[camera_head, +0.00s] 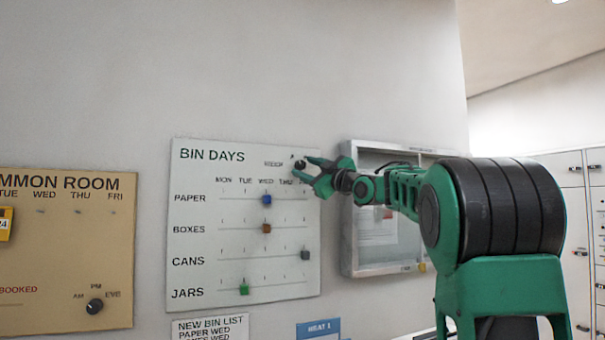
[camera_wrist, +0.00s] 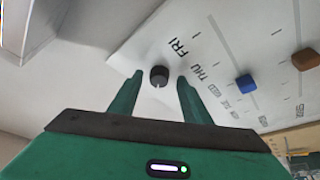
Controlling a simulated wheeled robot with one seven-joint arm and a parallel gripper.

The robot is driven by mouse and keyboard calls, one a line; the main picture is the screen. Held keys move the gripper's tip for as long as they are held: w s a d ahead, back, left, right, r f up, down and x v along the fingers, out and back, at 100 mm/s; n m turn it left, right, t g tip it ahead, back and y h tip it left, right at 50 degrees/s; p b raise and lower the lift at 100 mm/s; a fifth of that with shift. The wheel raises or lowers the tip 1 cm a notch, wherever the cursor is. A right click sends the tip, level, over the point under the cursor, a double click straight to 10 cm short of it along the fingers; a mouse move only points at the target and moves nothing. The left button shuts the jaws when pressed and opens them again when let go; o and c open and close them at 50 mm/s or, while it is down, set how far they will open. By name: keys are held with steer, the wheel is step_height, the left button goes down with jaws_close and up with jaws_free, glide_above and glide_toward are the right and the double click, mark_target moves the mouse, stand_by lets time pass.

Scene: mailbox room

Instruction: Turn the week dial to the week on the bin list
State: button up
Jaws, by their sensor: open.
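The week dial (camera_head: 300,164) is a small dark round knob at the upper right of the white BIN DAYS board (camera_head: 205,243). In the wrist view the dial (camera_wrist: 159,76) shows between and just beyond the fingertips, with a light pointer mark at its lower edge. My gripper (camera_head: 314,174) is open around or just short of the dial; I cannot tell if it touches. The fingers also show in the wrist view (camera_wrist: 160,85). The dial's letters are partly hidden by my gripper. The new bin list (camera_head: 210,329) is cut off below; its week line does not show.
Coloured sliders sit on the board, including a blue one (camera_head: 266,199) and a green one (camera_head: 244,289). A glass-fronted case (camera_head: 347,215) is close to the right of the board. A tan COMMON ROOM board (camera_head: 65,255) hangs at left.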

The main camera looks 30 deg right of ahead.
steer(key=shift+w+r, duration=0.1)
steer(key=shift+w, duration=0.25)
steer(key=shift+c, duration=0.4)
steer(key=c, duration=1)
steer(key=shift+o, duration=0.2)
